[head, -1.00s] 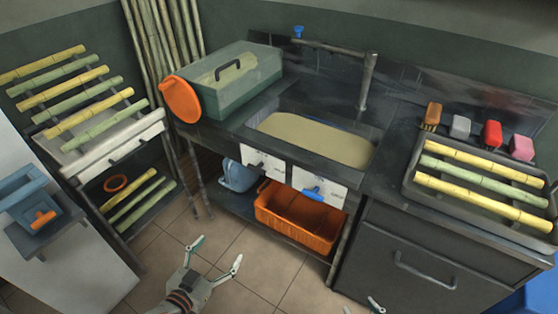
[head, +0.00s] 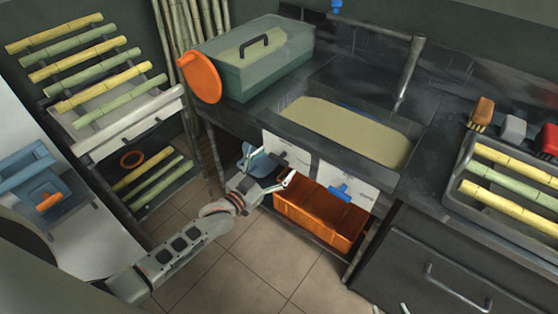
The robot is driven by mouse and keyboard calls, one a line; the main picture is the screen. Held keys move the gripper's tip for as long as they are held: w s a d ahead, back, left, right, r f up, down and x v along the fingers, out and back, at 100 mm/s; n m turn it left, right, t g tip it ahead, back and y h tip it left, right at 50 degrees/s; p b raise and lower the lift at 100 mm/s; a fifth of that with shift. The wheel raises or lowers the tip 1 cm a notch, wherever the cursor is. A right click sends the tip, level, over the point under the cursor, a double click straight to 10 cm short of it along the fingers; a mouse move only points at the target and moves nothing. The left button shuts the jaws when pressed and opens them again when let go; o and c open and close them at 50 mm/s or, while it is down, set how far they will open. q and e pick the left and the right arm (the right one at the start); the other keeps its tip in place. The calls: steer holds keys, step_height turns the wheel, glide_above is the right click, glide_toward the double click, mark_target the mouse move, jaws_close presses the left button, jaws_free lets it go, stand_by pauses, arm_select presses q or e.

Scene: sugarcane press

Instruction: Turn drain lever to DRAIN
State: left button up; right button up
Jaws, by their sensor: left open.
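Two white panels sit on the sink's front. The right panel (head: 356,184) carries a blue lever (head: 340,192), standing out from its face. The left panel (head: 285,152) has a small dark part and marks too small to read. I cannot tell from the markings which position either control is in. My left gripper (head: 268,167) is open and empty, its fingers spread just below and in front of the left panel, left of the blue lever. Only tips of my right gripper (head: 390,309) show at the bottom edge, too little to judge.
The sink basin (head: 285,101) holds tan liquid. An orange crate (head: 318,215) stands under the panels, with a blue container (head: 258,163) to its left, partly behind my gripper. A dark drawer cabinet (head: 440,262) is at right. The tiled floor in front is clear.

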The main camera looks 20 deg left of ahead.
arm_select(q)
steer(key=shift+x, duration=0.8)
steer(key=shift+w, duration=0.15)
steer(key=shift+c, duration=0.7)
steer(key=c, duration=1)
steer(key=shift+o, duration=0.2)
arm_select(e)
steer(key=shift+w+r, duration=0.15)
steer(key=shift+w, duration=0.25)
